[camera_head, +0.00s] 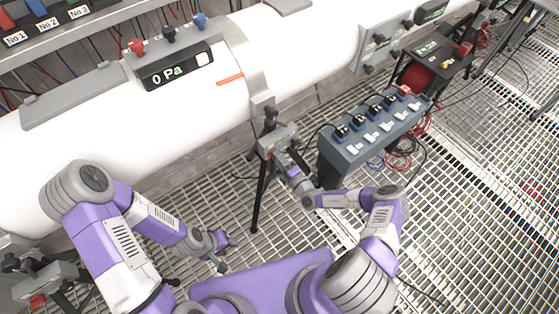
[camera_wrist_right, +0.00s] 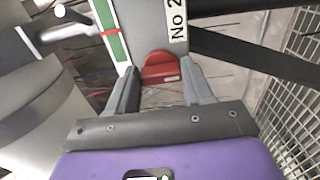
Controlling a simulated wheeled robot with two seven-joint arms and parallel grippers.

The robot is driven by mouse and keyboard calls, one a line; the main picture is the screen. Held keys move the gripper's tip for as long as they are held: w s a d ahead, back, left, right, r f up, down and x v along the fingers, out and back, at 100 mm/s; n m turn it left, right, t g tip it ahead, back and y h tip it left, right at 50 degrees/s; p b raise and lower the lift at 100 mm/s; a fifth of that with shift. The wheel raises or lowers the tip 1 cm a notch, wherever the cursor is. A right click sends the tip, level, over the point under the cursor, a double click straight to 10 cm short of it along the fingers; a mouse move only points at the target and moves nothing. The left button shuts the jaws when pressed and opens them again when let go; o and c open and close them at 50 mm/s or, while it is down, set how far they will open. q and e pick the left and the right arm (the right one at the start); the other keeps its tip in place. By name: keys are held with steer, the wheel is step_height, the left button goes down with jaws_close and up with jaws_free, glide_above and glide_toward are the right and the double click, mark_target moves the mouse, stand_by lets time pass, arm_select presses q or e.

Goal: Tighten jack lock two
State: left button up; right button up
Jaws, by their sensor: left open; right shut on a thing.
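The jack (camera_head: 278,139) stands on black legs under the white pipe, left of the blue-grey socket box. In the right wrist view its grey body carries a "No 2" label (camera_wrist_right: 178,22) and a green strip with a red mark (camera_wrist_right: 110,33). The red lock (camera_wrist_right: 162,68) sits at the lower edge of that body, between my right fingers. My right gripper (camera_head: 278,160) is shut on the red lock; it also shows in the right wrist view (camera_wrist_right: 163,88). My left gripper (camera_head: 230,254) is open and empty, low over the grating, left of the jack.
The white pipe (camera_head: 120,115) crosses behind the jack, with a "0 Pa" display (camera_head: 177,72) on it. The blue-grey socket box (camera_head: 372,140) stands close to the right of my right gripper. Red cables lie beside it. Another jack (camera_head: 45,280) stands at lower left.

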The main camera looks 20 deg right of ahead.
stand_by(0.5)
steer(key=o, duration=1)
steer(key=shift+o, duration=0.2)
steer(key=p+v, duration=0.2)
steer(key=v, duration=0.5)
steer(key=shift+s, duration=0.3)
steer(key=shift+d, duration=0.1)
